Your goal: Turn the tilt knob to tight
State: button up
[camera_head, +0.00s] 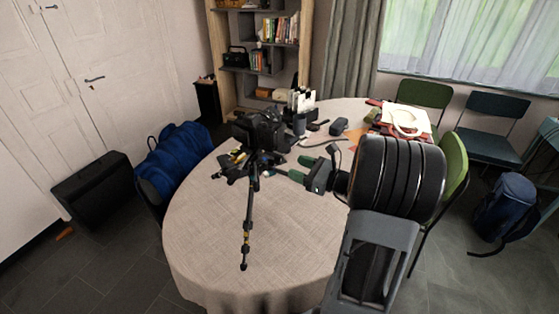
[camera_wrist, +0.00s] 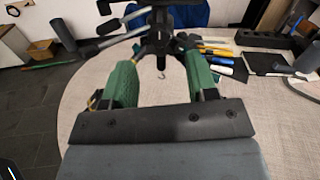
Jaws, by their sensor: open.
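A black tripod (camera_head: 250,205) with a dark camera (camera_head: 262,128) on its head stands on the round table. In the wrist view the tripod head (camera_wrist: 160,38) is at the top centre, with grey-black handles to its left. I cannot pick out the tilt knob for certain at this size. My gripper (camera_head: 280,171) comes from the right, close to the tripod below the camera. In the wrist view its two green fingers (camera_wrist: 158,58) are apart, with the tripod's centre part between or just beyond them. I cannot tell whether they touch it. Nothing is held.
The round table (camera_head: 205,235) has a bare cloth at the front left. Pens and tools (camera_wrist: 218,58) lie right of the tripod in the wrist view. A grey block (camera_head: 338,126) and a tray with papers (camera_head: 405,120) are farther back. A blue bag (camera_head: 172,155) sits at the left.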

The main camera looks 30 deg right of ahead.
aim_at(281, 161)
jog(key=shift+x, duration=3.6)
jog(key=shift+p, duration=0.35)
jog(key=c, duration=0.9)
